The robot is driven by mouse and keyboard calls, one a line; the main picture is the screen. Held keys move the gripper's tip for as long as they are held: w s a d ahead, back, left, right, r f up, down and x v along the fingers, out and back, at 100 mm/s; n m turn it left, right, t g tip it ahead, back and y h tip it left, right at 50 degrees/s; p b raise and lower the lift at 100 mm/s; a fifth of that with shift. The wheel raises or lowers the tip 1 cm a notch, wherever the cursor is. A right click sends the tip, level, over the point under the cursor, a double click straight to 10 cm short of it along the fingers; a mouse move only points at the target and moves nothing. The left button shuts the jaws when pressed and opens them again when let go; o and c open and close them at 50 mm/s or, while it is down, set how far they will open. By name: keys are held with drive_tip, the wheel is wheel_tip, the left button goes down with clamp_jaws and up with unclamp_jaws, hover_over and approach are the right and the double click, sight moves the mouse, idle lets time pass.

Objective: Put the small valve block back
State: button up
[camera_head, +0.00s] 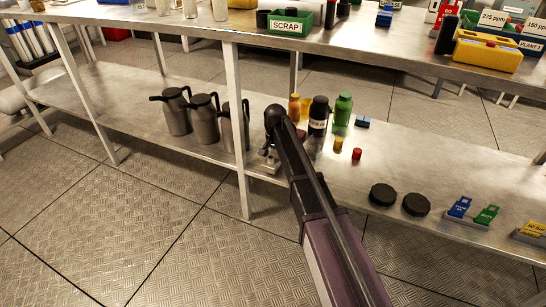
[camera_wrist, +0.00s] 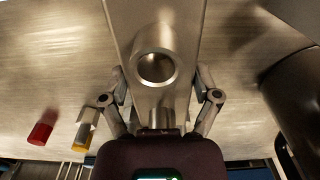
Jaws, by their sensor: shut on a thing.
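The small valve block (camera_wrist: 180,20) is a grey metal piece with a round ringed port facing the wrist camera. It fills the upper middle of the wrist view. My gripper (camera_wrist: 160,88) is shut on it, with one finger on each side. In the head view, my gripper (camera_head: 268,158) is at the lower shelf (camera_head: 330,185), just right of a table leg. There my arm hides most of the gripper and block. I cannot tell whether the block touches the shelf.
Dark metal jugs (camera_head: 175,112) stand left of my gripper; one is close in the wrist view (camera_wrist: 295,105). Bottles (camera_head: 342,110), a yellow cylinder (camera_head: 338,144), a red cylinder (camera_head: 357,154) and black discs (camera_head: 383,195) are to the right. The upper bench (camera_head: 350,45) overhangs behind.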

drive_tip(key=shift+f+b, duration=1.05)
drive_tip(key=shift+f, duration=0.2)
drive_tip(key=shift+f, duration=0.1)
drive_tip(key=o, duration=1.1)
drive_tip(key=shift+o, duration=0.2)
drive_tip(key=shift+r, duration=0.2)
wheel_tip(320, 180, up, 12)
drive_tip(key=p, duration=1.2)
